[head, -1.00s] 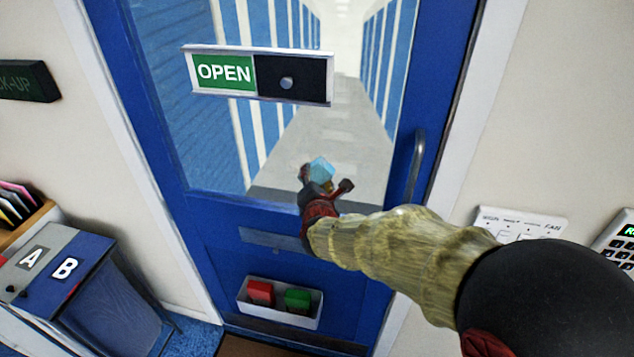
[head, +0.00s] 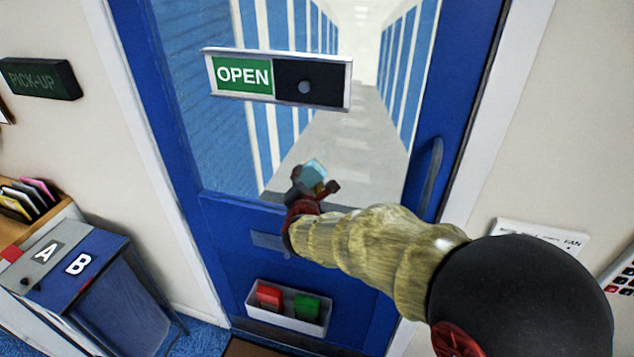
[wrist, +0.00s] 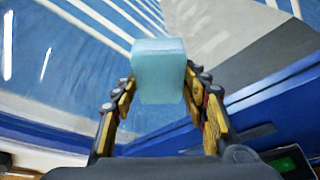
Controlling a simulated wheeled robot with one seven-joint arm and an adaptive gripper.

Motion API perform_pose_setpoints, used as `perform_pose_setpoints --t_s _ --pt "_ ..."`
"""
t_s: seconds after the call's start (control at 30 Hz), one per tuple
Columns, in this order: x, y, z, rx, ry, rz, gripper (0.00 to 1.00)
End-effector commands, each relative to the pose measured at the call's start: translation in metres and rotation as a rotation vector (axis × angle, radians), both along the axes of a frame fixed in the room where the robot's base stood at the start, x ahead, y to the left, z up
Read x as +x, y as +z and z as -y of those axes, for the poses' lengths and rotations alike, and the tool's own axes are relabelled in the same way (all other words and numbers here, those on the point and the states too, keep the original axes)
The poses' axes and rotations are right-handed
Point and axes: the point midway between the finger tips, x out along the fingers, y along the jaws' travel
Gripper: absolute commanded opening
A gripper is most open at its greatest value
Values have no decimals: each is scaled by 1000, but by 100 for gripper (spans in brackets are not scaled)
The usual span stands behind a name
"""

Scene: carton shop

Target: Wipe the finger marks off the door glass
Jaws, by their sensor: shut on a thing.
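The blue door (head: 225,235) has a large glass pane (head: 215,145), with a striped corridor visible through it. My gripper (head: 315,184) is in front of the pane's lower part. It is shut on a light blue block (head: 314,170), which looks like a sponge. In the wrist view, the block (wrist: 158,72) sits between both fingers and sticks out past their tips. I cannot tell whether it touches the glass. Two short whitish streaks (wrist: 45,63) show at the left of the wrist view and may be finger marks. No marks are clear in the head view.
An OPEN sign (head: 278,80) crosses the pane above my gripper. The door handle (head: 428,178) is to the right. A white tray (head: 288,323) with red and green blocks is low on the door. A bin marked A and B (head: 105,295) stands at the left.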

Motion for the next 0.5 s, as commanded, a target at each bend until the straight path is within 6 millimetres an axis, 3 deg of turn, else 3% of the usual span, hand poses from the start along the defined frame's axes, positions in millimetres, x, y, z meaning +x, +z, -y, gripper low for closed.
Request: perform_pose_setpoints --t_s 0.2,0.5 --pt "5 1 -15 0 2 2 24" --pt "5 8 -17 1 0 2 24"
